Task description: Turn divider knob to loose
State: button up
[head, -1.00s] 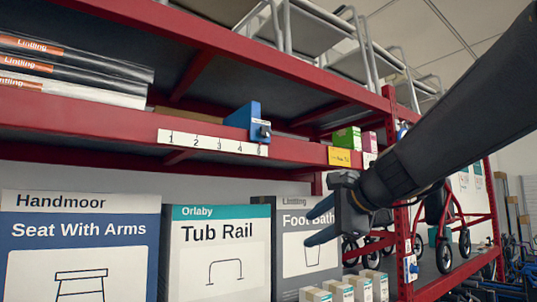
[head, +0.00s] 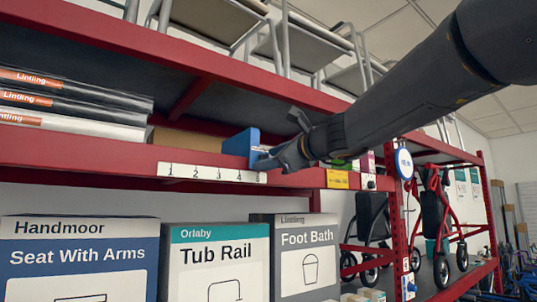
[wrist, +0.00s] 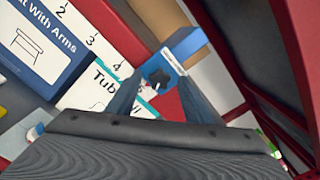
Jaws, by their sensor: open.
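The blue divider (head: 238,146) stands on the red shelf beam at the right end of the numbered white strip (head: 210,172). Its dark star-shaped knob (wrist: 157,78) shows in the wrist view on the blue divider face (wrist: 186,44), beside a small white label too blurred to read. My gripper (head: 283,140) is open in front of the divider and hides the knob in the head view. In the wrist view my gripper's two fingers (wrist: 160,90) lie on either side of the knob, with nothing held. I cannot tell whether they touch it.
Boxed goods, such as the Tub Rail box (head: 220,262) and Foot Bath box (head: 296,258), stand below the beam. A yellow tag (head: 338,179) and red rollators (head: 432,205) are to the right.

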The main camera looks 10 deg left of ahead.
jog(key=shift+w+a, duration=0.2)
jog(key=shift+a, duration=0.05)
jog(key=c, duration=1.1)
jog(key=shift+o, duration=0.2)
jog(key=shift+f, duration=0.1)
